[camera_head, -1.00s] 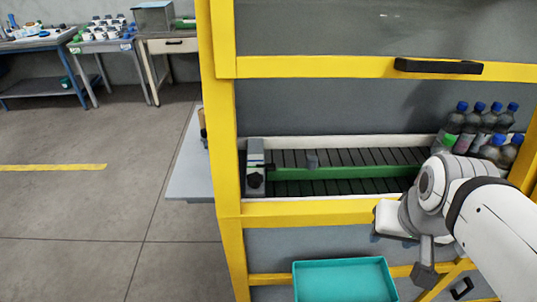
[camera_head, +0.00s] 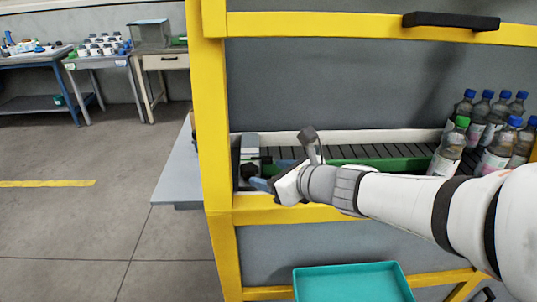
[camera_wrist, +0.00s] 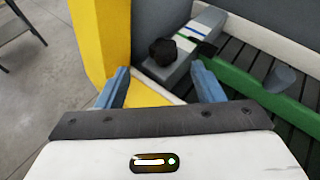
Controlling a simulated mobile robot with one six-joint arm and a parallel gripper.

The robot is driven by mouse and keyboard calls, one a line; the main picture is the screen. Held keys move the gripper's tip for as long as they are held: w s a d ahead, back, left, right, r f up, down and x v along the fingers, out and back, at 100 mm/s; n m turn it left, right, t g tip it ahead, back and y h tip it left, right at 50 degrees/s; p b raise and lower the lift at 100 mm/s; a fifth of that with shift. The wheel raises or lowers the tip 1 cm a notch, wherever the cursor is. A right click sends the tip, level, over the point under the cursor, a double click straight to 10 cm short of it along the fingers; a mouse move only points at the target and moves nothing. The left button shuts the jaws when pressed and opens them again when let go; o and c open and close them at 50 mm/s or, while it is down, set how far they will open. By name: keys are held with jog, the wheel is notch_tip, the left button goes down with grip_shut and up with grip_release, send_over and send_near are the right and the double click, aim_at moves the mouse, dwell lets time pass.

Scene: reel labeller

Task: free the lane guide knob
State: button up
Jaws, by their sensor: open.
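The black lane guide knob (camera_wrist: 162,51) sits on a grey block (camera_wrist: 196,33) at the left end of the conveyor. In the head view the knob (camera_head: 247,172) is on the near side of the block, partly behind my fingers. My gripper (camera_wrist: 160,80) is open, with its two blue fingers apart and nothing between them. The knob lies just beyond the fingertips, roughly in line with the gap, and appears apart from them. The green lane guide (camera_wrist: 265,100) runs along the conveyor from near the block.
A yellow frame post (camera_head: 208,120) stands close to the left of my gripper, and a yellow rail (camera_head: 240,215) runs below. Several bottles (camera_head: 447,155) stand at the conveyor's right end. A teal tray (camera_head: 350,284) is below. Grey floor lies open at left.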

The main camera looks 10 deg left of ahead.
aim_at(249, 168)
jog(key=shift+w+a+f+m, duration=0.35)
jog(key=shift+w+f+m, duration=0.05)
jog(key=shift+m, duration=0.2)
jog(key=b+x, duration=0.1)
jog(key=x, duration=0.6)
jog(key=shift+w, duration=0.2)
jog(key=shift+c, duration=0.4)
